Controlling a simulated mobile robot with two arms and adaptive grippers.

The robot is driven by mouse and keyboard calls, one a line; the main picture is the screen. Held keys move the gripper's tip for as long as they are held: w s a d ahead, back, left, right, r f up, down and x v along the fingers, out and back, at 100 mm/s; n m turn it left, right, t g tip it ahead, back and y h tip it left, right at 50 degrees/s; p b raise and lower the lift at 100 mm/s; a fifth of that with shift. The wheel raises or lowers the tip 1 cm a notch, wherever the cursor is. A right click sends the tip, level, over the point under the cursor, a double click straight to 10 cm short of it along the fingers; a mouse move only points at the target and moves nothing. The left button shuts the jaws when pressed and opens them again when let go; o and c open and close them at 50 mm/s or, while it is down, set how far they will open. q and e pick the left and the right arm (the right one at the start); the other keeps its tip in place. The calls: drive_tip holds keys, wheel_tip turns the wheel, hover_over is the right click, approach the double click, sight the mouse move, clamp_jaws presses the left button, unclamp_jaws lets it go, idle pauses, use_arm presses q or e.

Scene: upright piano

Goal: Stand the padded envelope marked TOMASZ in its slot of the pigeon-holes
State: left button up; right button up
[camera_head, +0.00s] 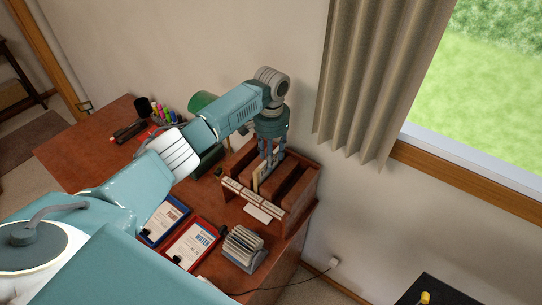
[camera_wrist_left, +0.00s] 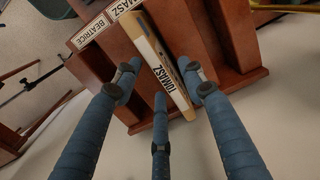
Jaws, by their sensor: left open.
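The tan padded envelope (camera_wrist_left: 152,58), with TOMASZ printed on its pale edge, stands on end in a compartment of the brown wooden pigeon-holes (camera_wrist_left: 245,82). It lines up with the slot label reading TOMASZ (camera_wrist_left: 122,8); the label BEATRICE (camera_wrist_left: 88,32) marks the slot beside it. In the head view the envelope (camera_head: 265,172) shows as a thin pale strip in the pigeon-holes (camera_head: 299,196). My left gripper (camera_head: 268,157) is above it, pointing down. Its blue fingers (camera_wrist_left: 157,82) are open, spread on both sides of the envelope; whether any finger touches it is unclear. My right gripper is out of view.
The wall and curtain (camera_head: 375,80) are close behind the pigeon-holes.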

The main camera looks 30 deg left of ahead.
use_arm(q)
wheel_tip(320, 180, up, 12)
idle(0.4)
drive_tip(key=shift+f, duration=0.15)
idle(0.3)
